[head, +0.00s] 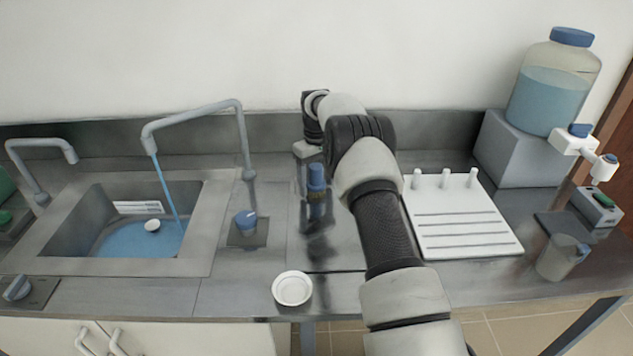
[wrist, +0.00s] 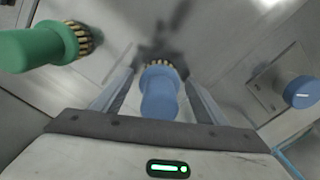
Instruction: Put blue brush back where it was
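The blue brush (head: 316,178) is upright between the fingers of my gripper (head: 316,190), handle up and bristles down. In the wrist view the blue brush (wrist: 160,92) lies between the two fingers, with its tan and dark bristles at the far end. My gripper (wrist: 160,88) appears shut on it, though the finger contact is hard to see. The brush appears to be a little above the steel counter, with a dark reflection below it. A green brush (wrist: 40,48) is at the left of the wrist view; my arm seems to hide it in the head view.
A blue knob (head: 245,220) and a sink (head: 195,255) with running water are to the left. A small white dish (head: 292,288) is near the front edge. A white rack with pegs (head: 465,243), a beaker (head: 556,262) and a large bottle (head: 548,95) are to the right.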

